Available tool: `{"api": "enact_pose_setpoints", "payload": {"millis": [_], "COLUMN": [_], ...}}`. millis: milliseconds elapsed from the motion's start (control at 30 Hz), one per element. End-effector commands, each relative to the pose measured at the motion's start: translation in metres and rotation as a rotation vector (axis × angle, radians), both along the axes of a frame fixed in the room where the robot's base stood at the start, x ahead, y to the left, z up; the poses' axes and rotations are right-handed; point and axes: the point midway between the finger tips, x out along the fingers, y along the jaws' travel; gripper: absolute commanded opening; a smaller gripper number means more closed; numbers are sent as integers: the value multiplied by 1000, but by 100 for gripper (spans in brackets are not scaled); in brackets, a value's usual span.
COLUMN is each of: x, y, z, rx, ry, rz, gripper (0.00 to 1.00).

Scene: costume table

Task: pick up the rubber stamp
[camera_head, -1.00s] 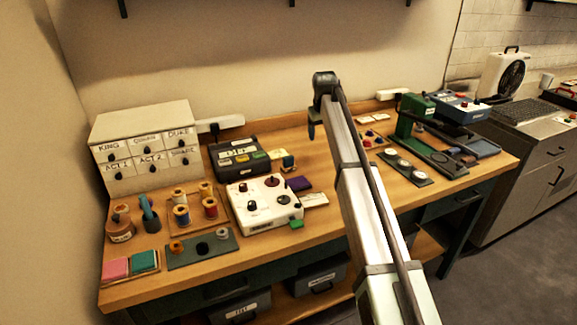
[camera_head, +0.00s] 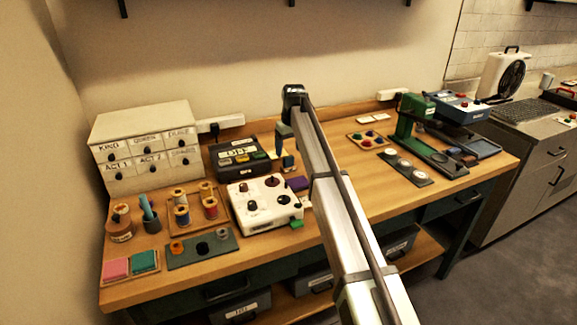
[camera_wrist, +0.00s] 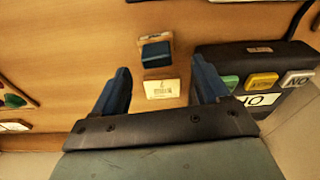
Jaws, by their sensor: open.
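What looks like the rubber stamp is a small block, pale wood and dark teal (camera_wrist: 156,52), lying on the table in the wrist view. In the head view it (camera_head: 288,163) sits just right of the dark button console, partly hidden by my gripper. A cream card with a printed mark (camera_wrist: 162,89) lies beside it and shows between my fingers. My gripper (camera_wrist: 162,78) is open and empty, its two blue fingers spread to either side of the card. In the head view my gripper (camera_head: 285,143) hangs above the table by the block.
The dark console (camera_head: 238,154) with coloured buttons stands close by; it also shows at the right of the wrist view (camera_wrist: 262,58). A white control box (camera_head: 262,214) and a purple item (camera_head: 298,184) are in front. Bare wood lies to the right.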

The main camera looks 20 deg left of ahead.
Motion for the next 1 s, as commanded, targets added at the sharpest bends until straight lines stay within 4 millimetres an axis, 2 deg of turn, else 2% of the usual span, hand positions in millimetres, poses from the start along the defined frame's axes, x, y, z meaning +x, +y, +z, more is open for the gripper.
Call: {"api": "enact_pose_setpoints", "payload": {"millis": [267,600,833,1000], "x": [5,12,13,13], "y": [2,7,7,7], "z": [-15,-53,-55,-55], "rx": [0,0,0,0], "ry": [-1,0,-1,-1], "rz": [0,0,0,0], "gripper": [74,74,74,59]}}
